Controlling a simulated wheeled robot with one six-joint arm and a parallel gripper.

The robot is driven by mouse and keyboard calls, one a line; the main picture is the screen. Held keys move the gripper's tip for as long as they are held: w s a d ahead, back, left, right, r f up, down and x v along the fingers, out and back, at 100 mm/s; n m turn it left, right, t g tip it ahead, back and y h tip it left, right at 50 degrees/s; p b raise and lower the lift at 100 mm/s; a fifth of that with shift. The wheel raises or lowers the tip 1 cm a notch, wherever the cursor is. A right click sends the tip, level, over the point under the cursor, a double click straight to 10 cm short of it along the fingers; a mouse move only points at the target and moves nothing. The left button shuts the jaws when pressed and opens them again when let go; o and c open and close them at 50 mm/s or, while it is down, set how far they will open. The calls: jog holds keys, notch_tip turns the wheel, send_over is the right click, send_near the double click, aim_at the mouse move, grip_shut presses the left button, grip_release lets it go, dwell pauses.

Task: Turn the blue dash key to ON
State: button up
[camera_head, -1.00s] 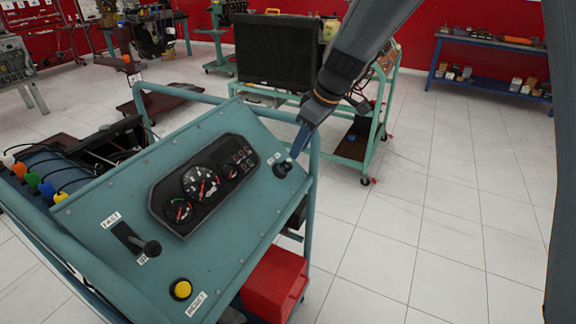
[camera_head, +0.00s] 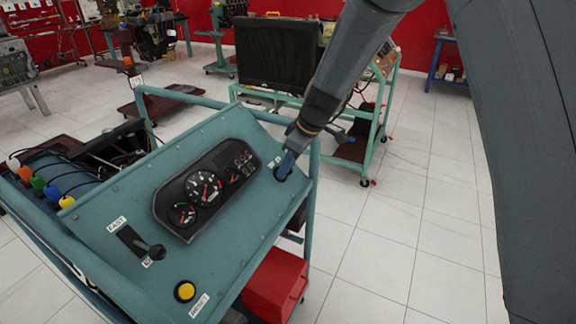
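The teal dash panel (camera_head: 225,245) slopes across the middle of the view. The key switch (camera_head: 280,177) sits near its upper right corner, beside a small white label, and shows only as a dark bit under my gripper. The blue key itself cannot be made out apart from the blue end of my gripper. My gripper (camera_head: 286,166) reaches down from the upper right, with its tip at the switch. The view does not show whether it touches or grips the key, or whether its fingers are open or shut.
The panel carries a gauge cluster (camera_head: 207,188), a black lever (camera_head: 150,248) and a yellow button (camera_head: 184,291). A teal frame rail (camera_head: 313,180) runs along its right edge. A red box (camera_head: 275,284) is below. Another cart (camera_head: 350,150) stands behind; open floor lies right.

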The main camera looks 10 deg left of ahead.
grip_shut()
jog(key=shift+f+m, duration=0.1)
jog(key=shift+m, duration=0.2)
jog(key=m+g+b, duration=0.1)
jog(key=m+b, duration=0.1)
jog(key=m, duration=0.1)
jog(key=shift+w+d+f+y, duration=0.1)
jog(key=shift+y, duration=0.2)
jog(key=m+g+y+b, duration=0.1)
jog(key=m, duration=0.3)
jog(key=shift+d+b, duration=0.15)
jog(key=shift+b, duration=0.15)
jog(key=shift+f, duration=0.1)
grip_release()
